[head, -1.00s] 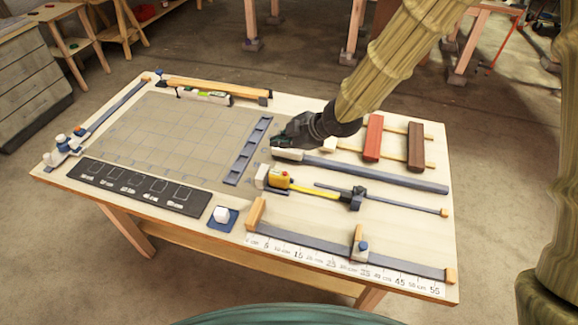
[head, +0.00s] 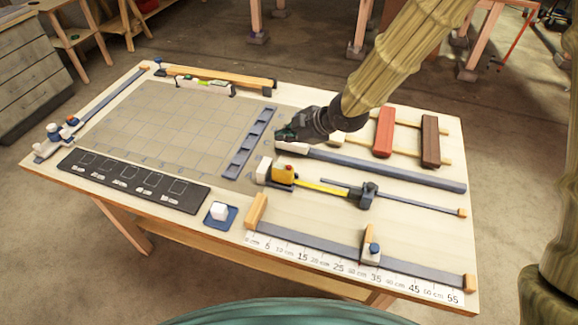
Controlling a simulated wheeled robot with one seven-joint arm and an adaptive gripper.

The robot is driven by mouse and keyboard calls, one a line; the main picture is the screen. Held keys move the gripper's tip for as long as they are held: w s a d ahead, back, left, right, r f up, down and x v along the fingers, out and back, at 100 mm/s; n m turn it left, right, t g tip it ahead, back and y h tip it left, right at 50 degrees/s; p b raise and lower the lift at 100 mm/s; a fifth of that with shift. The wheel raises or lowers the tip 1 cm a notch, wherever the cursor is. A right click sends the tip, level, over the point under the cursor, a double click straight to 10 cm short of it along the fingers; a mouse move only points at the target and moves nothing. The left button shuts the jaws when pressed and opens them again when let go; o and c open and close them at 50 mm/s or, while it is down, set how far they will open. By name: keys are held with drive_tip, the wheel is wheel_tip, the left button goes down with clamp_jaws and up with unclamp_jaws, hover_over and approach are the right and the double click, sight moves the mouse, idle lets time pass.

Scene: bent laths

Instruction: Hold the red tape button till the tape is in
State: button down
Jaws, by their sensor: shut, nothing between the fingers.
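The yellow tape measure (head: 282,175) sits on the bench right of the gridded mat, beside a white block. A small red spot on its top looks like the red button (head: 290,167). The yellow tape (head: 322,187) is out to the right, reaching a dark clamp-like slider (head: 367,195) on a thin bar. My gripper (head: 282,136) is shut and empty. It appears behind the tape measure in the picture, near the white end of a grey lath, and apart from the button. Its fingertips are small and dark, and any contact with the lath end cannot be told.
A grey slotted rack (head: 248,145) stands left of my gripper. A ruler with a lath and stop (head: 372,252) lines the front edge. The mat (head: 165,130) is clear.

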drive_tip(key=shift+f+b, duration=3.2)
drive_tip(key=shift+f, duration=1.15)
drive_tip(key=shift+f, duration=0.1)
drive_tip(key=shift+a+f, duration=0.1)
drive_tip(key=shift+f, duration=0.2)
drive_tip(key=shift+s+f+b, duration=0.1)
drive_tip(key=shift+f+b, duration=0.45)
drive_tip(key=shift+b, duration=0.05)
drive_tip(key=shift+r, duration=0.1)
drive_tip(key=shift+r+p, duration=0.75)
drive_tip(key=shift+r, duration=0.15)
drive_tip(key=shift+r+p, duration=1.9)
drive_tip(key=shift+r, duration=0.6)
